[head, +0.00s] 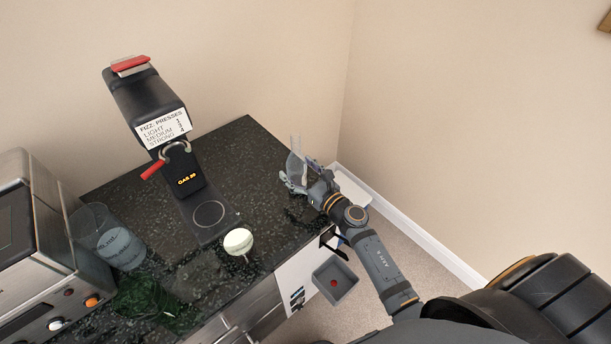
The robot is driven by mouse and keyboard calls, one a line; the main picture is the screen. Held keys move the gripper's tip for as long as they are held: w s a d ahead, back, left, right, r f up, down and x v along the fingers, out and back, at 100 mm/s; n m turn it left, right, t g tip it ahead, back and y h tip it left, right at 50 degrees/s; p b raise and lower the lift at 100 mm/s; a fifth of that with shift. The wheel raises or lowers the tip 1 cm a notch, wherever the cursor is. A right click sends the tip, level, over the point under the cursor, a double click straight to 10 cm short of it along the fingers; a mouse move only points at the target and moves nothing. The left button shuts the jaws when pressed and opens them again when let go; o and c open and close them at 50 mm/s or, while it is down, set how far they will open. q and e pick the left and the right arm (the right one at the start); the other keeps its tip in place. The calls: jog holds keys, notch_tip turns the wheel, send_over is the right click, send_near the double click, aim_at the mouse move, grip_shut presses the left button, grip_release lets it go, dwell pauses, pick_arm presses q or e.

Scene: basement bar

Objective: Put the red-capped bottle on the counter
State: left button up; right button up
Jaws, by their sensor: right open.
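I cannot clearly make out a red-capped bottle. A clear, upright, bottle-like thing (295,146) shows at the right end of the dark speckled counter (262,160), with no red cap visible on it. My right gripper (291,180) is open beside its lower part, over the counter's right edge; I cannot tell whether they touch. A small red spot (333,283) shows inside a grey open box (345,292) at the counter's front right; I cannot tell whether it is a cap. My left gripper is not in view.
A black drink machine (150,105) labelled with fizz presses stands at the back. A white round-topped thing (238,241) is in front of it. A clear container (120,250), a green see-through thing (150,302) and a steel appliance (50,250) crowd the left. The counter's back right is clear.

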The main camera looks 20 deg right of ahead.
jog(key=b+v, duration=0.1)
jog(key=v, duration=0.2)
jog(key=f+b+v, duration=0.1)
jog(key=b+v, duration=0.1)
jog(key=v, duration=0.1)
jog(key=b+v, duration=0.2)
jog(key=shift+s+f, duration=0.15)
jog(key=shift+s, duration=0.3)
jog(key=b, duration=0.2)
jog(key=s+d+b, duration=0.1)
jog(key=b, duration=0.2)
jog(key=shift+s+d+r, duration=0.2)
jog(key=shift+s+r, duration=0.05)
jog(key=shift+s, duration=0.05)
jog(key=shift+s+a+r+b, duration=0.15)
jog(key=shift+s+r+b, duration=0.15)
jog(key=shift+b, duration=0.3)
jog(key=shift+s+r, duration=0.1)
jog(key=shift+s, duration=0.05)
